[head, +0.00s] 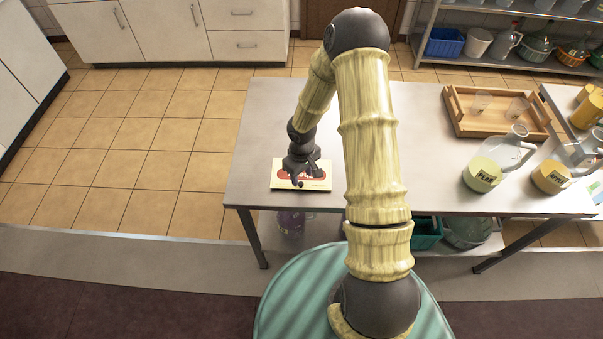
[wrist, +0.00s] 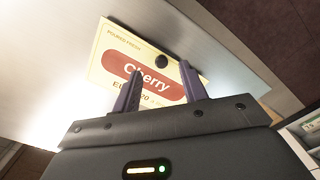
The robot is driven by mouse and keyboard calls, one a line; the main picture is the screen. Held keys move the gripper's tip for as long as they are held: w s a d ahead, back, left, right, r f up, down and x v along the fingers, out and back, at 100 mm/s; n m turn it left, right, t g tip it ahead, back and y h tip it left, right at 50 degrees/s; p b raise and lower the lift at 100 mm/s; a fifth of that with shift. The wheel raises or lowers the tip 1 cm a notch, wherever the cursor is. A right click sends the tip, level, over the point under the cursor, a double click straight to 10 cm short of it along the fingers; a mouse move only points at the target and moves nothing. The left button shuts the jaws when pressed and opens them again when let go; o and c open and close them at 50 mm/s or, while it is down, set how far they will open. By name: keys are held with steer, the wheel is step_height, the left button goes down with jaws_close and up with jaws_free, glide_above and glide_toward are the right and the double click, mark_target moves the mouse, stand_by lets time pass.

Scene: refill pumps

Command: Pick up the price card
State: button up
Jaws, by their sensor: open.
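The price card (head: 318,177) is cream with a red oval label and lies at the left end of the grey metal table. In the wrist view the card (wrist: 112,45) reads "Cherry" in white on red, with a dark round spot near its upper right edge. My gripper (head: 300,183) is over the card in the head view and hides part of it. In the wrist view my gripper's two purple fingers (wrist: 161,85) are apart, overlapping the card's lower part, with nothing clearly held between them. I cannot tell whether they touch the card.
The grey table (head: 270,115) is bare around the card. A wooden tray (head: 465,128) with two clear cups stands at the back right. Jugs of yellow (head: 482,175) and amber (head: 550,178) liquid stand at the right. A teal crate (head: 427,235) is below the table.

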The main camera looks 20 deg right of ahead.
mark_target(301, 183)
step_height(301, 183, down, 4)
steer(key=shift+a+p, duration=0.15)
steer(key=shift+p, duration=0.25)
steer(key=c, duration=0.9)
